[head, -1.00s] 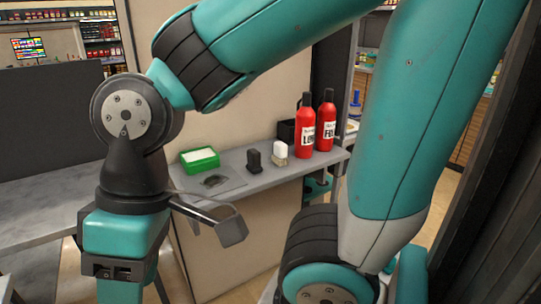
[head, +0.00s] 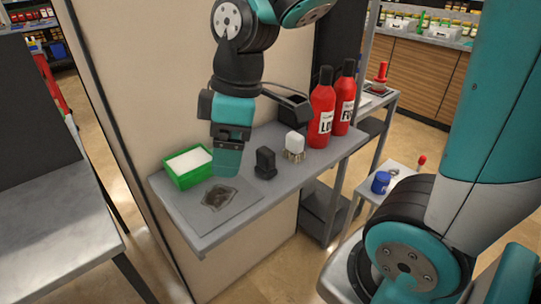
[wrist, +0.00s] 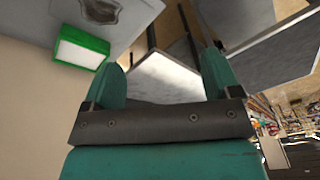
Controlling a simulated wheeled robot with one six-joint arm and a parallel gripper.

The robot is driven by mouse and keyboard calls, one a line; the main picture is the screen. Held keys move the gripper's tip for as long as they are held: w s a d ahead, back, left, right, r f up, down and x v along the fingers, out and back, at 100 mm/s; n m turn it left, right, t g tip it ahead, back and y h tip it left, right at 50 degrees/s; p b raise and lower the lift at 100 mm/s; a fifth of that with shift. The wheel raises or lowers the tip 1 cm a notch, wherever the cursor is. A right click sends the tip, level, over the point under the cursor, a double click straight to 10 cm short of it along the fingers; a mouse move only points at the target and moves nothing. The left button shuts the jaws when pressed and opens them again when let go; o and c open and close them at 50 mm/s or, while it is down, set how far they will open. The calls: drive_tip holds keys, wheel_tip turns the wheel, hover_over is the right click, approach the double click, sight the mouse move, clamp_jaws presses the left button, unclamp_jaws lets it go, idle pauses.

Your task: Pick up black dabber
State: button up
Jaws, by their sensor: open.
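A green box with white contents (head: 190,165) stands left, beside a dark smear (head: 218,197) on a grey plate. A white-topped dabber (head: 294,146) stands just right of the black one. Red bottles (head: 321,110) stand farther right. A wall backs the shelf.

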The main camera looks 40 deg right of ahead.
drive_tip(key=w+d+n+h+p, duration=0.1)
drive_tip(key=w+d+n+h, duration=0.15)
drive_tip(key=w+d, duration=0.5)
drive_tip(key=n+p, duration=0.2)
drive_tip(key=n, duration=0.3)
approach(266, 150)
drive_tip(key=shift+g, duration=0.3)
drive_tip(key=f, duration=0.4)
drive_tip(key=f+p, duration=0.1)
drive_tip(key=f, duration=0.1)
drive_tip(key=shift+w+a, duration=0.15)
drive_tip(key=shift+w, duration=0.1)
drive_tip(key=shift+f+p, duration=1)
drive_tip(key=shift+f, duration=2.2)
drive_tip(key=c, duration=1)
